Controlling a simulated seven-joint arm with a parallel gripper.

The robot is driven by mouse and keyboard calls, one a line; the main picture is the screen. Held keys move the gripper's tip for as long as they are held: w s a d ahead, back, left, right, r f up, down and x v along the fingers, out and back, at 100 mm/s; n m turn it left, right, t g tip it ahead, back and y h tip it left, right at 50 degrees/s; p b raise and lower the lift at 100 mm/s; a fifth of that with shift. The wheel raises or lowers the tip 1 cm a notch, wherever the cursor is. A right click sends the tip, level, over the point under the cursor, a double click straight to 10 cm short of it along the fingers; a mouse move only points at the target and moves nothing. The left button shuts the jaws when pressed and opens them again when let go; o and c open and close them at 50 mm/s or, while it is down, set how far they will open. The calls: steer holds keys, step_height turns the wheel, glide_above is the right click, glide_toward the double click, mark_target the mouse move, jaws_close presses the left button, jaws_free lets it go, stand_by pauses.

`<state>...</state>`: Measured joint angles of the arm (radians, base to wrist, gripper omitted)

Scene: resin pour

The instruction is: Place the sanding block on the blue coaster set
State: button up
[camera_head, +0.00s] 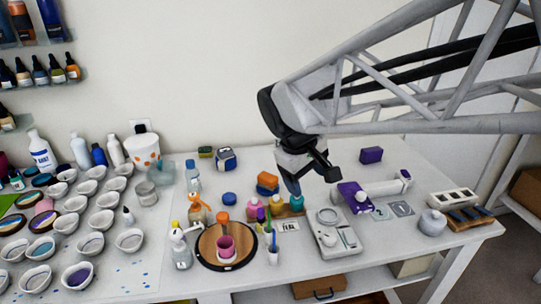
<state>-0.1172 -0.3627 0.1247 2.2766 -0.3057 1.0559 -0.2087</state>
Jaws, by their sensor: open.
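My gripper (311,180) hangs over the middle of the table with its dark fingers pointing down, apart and with nothing visible between them. A small round blue stack (229,198), which looks like the blue coaster set, lies on the table left of the gripper. I cannot tell for sure which thing is the sanding block. An orange block (267,179) on a dark blue one stands just left of the gripper. A purple block (371,155) lies to its right, at the back. A small green and yellow block (205,152) lies at the back left.
A round wooden board (208,249) with a pink cup stands at the front. Small colored bottles stand near the gripper. A grey scale (337,235) lies front right, and a purple-and-white roll (384,188) beyond it. Many white bowls (102,219) fill the left.

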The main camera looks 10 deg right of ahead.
steer(key=s+f+m+y, duration=0.1)
steer(key=s+m, duration=0.1)
steer(key=s, duration=0.5)
steer(key=s+f+m+t+y, duration=0.1)
steer(key=s+f+m+y, duration=0.1)
steer(key=s, duration=0.5)
steer(key=shift+s+d+m, duration=0.3)
steer(key=shift+d+m, duration=0.15)
steer(key=shift+m, duration=0.35)
steer(key=shift+f, duration=0.1)
